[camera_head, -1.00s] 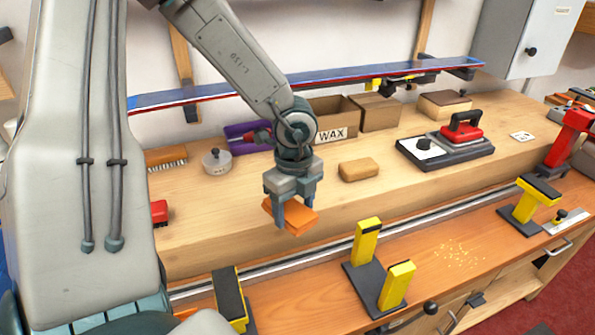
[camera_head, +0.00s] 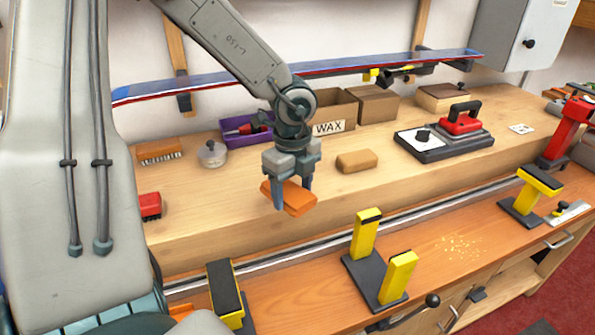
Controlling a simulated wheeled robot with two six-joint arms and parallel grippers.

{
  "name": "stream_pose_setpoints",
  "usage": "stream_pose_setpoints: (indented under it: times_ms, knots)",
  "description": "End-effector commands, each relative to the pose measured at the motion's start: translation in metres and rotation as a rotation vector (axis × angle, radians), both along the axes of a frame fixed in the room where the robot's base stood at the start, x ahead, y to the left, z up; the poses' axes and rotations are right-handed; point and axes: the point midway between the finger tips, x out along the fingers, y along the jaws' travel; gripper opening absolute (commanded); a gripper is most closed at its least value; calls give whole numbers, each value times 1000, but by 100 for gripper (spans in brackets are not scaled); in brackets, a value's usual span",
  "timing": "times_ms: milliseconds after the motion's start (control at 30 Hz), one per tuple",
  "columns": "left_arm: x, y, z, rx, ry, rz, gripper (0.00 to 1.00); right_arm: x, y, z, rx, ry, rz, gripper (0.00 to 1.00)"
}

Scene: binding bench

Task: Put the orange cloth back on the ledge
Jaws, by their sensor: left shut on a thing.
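The orange cloth (camera_head: 291,199) is a folded block held between the fingers of my left gripper (camera_head: 292,190). The gripper is shut on it and points down. The cloth appears to be above the front part of the raised wooden ledge (camera_head: 225,222); the exact gap beneath it cannot be told. My right gripper is not in view.
On the ledge are a tan block (camera_head: 357,161), a WAX box (camera_head: 330,112), a purple tray (camera_head: 245,137), a round tin (camera_head: 212,154), brushes (camera_head: 159,151) and a red iron (camera_head: 461,121). Yellow clamps (camera_head: 366,236) stand on the lower bench. Bare ledge lies left of the cloth.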

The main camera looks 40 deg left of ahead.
Motion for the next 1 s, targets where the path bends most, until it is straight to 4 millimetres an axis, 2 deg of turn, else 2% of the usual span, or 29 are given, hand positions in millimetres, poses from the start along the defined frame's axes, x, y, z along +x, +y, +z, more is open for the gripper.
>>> stream_pose_setpoints:
  times_ms: [267,600,767,1000]
  knots:
    - [21,16,1,0,1,2,40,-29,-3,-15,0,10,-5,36]
    - [62,48,-3,2,2,2,40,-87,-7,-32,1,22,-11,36]
    - [85,66,-7,2,1,2,40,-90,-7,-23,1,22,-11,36]
    - [101,78,-11,2,2,0,40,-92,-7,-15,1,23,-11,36]
